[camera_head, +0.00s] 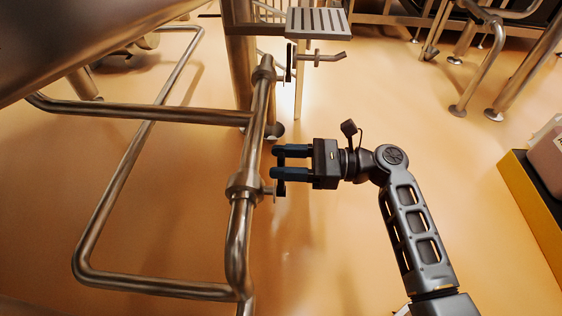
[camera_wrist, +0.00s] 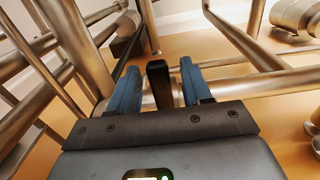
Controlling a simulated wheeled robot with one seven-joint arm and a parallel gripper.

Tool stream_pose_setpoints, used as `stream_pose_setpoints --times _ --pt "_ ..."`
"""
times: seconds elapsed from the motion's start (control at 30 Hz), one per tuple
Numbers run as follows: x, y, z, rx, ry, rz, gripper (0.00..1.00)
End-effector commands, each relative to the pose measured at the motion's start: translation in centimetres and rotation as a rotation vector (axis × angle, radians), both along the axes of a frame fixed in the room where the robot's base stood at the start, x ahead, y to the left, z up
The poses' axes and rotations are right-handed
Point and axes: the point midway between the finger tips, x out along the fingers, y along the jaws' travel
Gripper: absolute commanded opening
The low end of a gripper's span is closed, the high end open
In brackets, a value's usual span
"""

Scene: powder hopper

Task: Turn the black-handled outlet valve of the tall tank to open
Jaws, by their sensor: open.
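The tall tank (camera_head: 90,35) is a large brushed-steel body at the top left of the head view. A vertical steel outlet pipe (camera_head: 254,140) runs below it, with a valve collar (camera_head: 243,187) low on it. The black valve handle (camera_head: 281,187) shows just below my lower finger; most of it is hidden there. In the wrist view the black handle (camera_wrist: 158,84) stands upright between my two blue fingers, with a gap visible on each side. My gripper (camera_head: 276,161) is open around it, reaching in from the right; it also shows in the wrist view (camera_wrist: 158,68).
Steel pipe loops (camera_head: 165,285) lie left of the outlet pipe. A second dark valve handle (camera_head: 289,62) and a slotted step (camera_head: 318,22) are above my gripper. A yellow-edged platform (camera_head: 530,205) stands at the right. The floor (camera_head: 475,165) between is clear.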

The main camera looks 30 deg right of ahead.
Motion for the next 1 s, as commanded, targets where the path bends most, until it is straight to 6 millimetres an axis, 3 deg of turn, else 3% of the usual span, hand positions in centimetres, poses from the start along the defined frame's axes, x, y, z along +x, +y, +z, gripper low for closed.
stream_pose_setpoints --times 0.37,0.9,1.0 --pt "0.49 0.68 0.02 -0.001 0.0 -0.001 0.49" --pt "0.46 0.65 -0.01 -0.001 0.0 -0.001 0.0" --pt "0.47 0.65 -0.01 -0.001 0.0 -0.001 0.0"
